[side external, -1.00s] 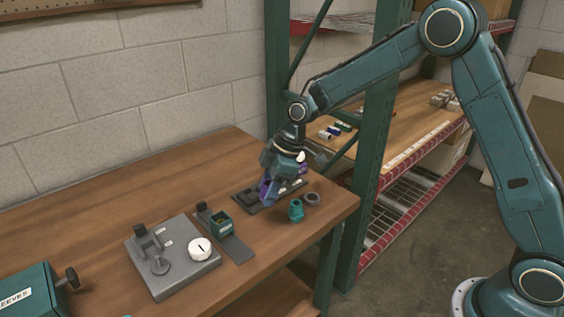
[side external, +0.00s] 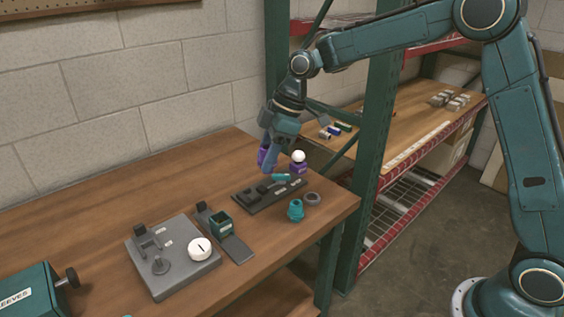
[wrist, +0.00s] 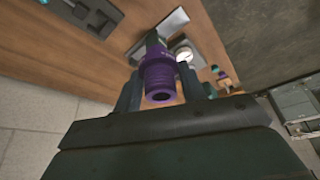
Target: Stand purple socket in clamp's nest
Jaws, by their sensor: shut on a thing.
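My gripper (side external: 268,168) is shut on a purple socket (wrist: 158,75) and holds it above the dark tray (side external: 256,203). The socket shows between the two fingers in the wrist view; in the side view its purple side (side external: 263,155) is partly hidden by the gripper. A small fixture on the table has a dark upright post (side external: 202,208) and an open-topped teal block (side external: 221,226) on a grey strip. A larger grey plate (side external: 183,282) carries an upright bracket (side external: 146,240), a grey round piece and a white dial (side external: 200,249). I cannot tell which holds the clamp's nest.
A teal fitting (side external: 295,210) and a grey ring (side external: 312,199) stand near the table's right edge. A green shelf post (side external: 371,150) rises behind.

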